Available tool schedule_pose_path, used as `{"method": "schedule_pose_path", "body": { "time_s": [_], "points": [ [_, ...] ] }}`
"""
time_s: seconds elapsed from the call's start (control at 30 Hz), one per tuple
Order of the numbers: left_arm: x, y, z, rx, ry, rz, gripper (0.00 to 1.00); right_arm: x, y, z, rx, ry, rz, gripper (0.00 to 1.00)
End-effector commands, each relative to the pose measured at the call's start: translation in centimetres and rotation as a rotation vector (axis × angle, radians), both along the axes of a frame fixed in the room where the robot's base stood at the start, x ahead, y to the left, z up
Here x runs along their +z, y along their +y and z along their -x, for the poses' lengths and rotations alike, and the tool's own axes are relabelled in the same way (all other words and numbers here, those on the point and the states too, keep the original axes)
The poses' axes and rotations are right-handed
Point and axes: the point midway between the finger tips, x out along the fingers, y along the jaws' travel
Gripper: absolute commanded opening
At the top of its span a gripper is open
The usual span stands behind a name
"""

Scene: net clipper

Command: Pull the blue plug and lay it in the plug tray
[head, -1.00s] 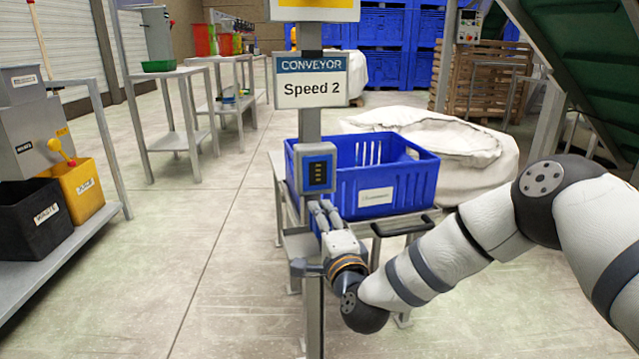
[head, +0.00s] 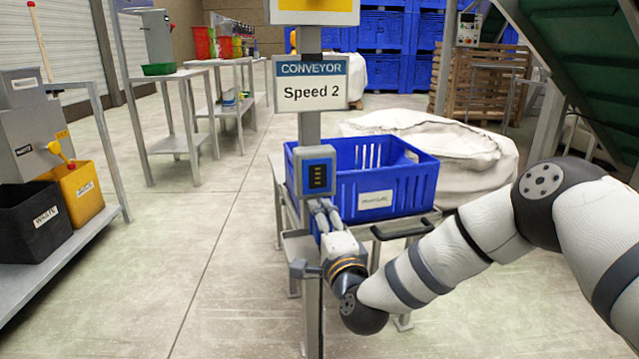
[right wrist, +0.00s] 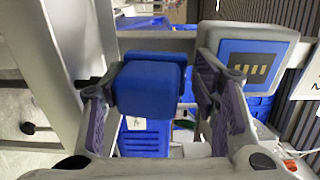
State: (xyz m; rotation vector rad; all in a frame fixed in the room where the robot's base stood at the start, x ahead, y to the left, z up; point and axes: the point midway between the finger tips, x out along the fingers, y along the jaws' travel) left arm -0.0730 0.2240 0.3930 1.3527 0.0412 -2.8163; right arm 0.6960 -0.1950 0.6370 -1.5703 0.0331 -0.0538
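The blue plug (right wrist: 152,84) is a rounded blue block in the right wrist view, between the fingers of my right gripper (right wrist: 165,95). The left finger is close beside the plug; a gap shows between the plug and the right finger. The gripper is open around it. In the head view my right gripper (head: 324,212) is just below the grey box with a blue panel (head: 317,176) on the post, and its fingers hide most of the plug's area. I cannot make out the plug tray for certain; a small grey ledge (head: 294,243) is beside the post. My left gripper is out of view.
A blue crate (head: 400,195) stands on a grey stand right behind the gripper. The post carries a "Conveyor Speed 2" sign (head: 310,84). A white sack (head: 470,160) lies behind. Black (head: 35,225) and yellow (head: 80,195) bins are far left. Floor to the left is clear.

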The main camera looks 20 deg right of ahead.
Motion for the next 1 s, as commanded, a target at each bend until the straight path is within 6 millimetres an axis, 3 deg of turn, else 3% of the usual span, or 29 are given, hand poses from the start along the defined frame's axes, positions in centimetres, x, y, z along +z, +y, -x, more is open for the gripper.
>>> {"method": "schedule_pose_path", "body": {
  "time_s": [0.03,0.37,0.7,1.0],
  "points": [
    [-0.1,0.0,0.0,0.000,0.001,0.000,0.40,-1.2,0.0,0.4,0.004,0.027,0.002,0.69],
    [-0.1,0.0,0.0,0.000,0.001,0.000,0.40,-1.4,0.1,1.2,0.006,0.033,0.001,0.69],
    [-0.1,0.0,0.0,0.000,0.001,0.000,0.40,-0.7,0.5,9.6,0.002,0.018,0.001,0.69],
    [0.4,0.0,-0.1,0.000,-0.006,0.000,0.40,-0.1,0.8,13.1,0.002,0.005,0.003,0.69]
  ]
}}
